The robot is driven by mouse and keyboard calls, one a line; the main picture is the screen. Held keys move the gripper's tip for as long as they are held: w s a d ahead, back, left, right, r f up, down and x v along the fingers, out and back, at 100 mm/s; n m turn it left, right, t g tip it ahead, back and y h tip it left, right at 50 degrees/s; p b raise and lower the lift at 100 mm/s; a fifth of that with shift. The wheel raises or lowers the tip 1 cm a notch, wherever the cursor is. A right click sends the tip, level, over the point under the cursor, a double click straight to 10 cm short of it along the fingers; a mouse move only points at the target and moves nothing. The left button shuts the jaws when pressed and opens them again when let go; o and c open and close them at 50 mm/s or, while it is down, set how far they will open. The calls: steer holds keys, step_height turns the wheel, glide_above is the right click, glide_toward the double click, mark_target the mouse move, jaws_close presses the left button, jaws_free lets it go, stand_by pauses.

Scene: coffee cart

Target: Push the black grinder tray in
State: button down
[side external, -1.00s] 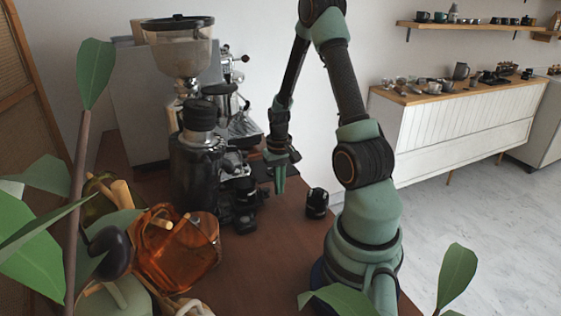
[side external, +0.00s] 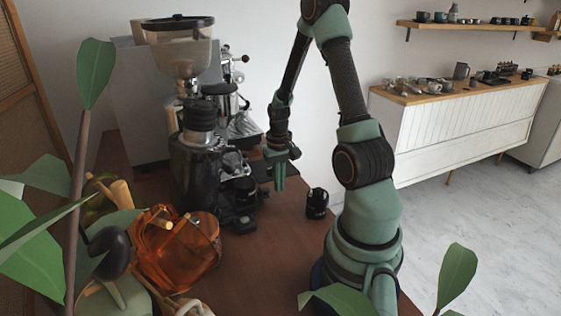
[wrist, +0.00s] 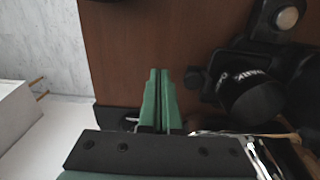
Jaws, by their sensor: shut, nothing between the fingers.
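The black grinder (side external: 197,165) stands on the brown counter, with a clear hopper above it. Low black parts, which I take for the grinder tray (side external: 238,222), sit at its front foot beside a small black cup (side external: 245,190). Their exact outline is hard to tell, black on black. In the wrist view the cup (wrist: 252,95) and black base parts (wrist: 285,60) are at the right. My gripper (side external: 279,188) points down over the counter, right of the grinder. Its green fingers (wrist: 158,72) are together and empty, apart from the black knob (wrist: 196,80) to their right.
A separate black canister (side external: 317,203) stands on the counter (side external: 275,245) right of my gripper. An orange glass vessel (side external: 175,250) and plant leaves (side external: 95,75) fill the near left. A coffee machine (side external: 243,125) is behind. The counter's middle is clear.

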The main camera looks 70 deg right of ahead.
mark_target(268, 188)
steer(key=shift+r, duration=0.35)
steer(key=shift+w+a, duration=0.15)
steer(key=shift+w+a, duration=1.55)
steer(key=shift+w, duration=0.05)
steer(key=shift+s+d, duration=0.5)
steer(key=shift+s, duration=0.05)
steer(key=shift+r, duration=3.5)
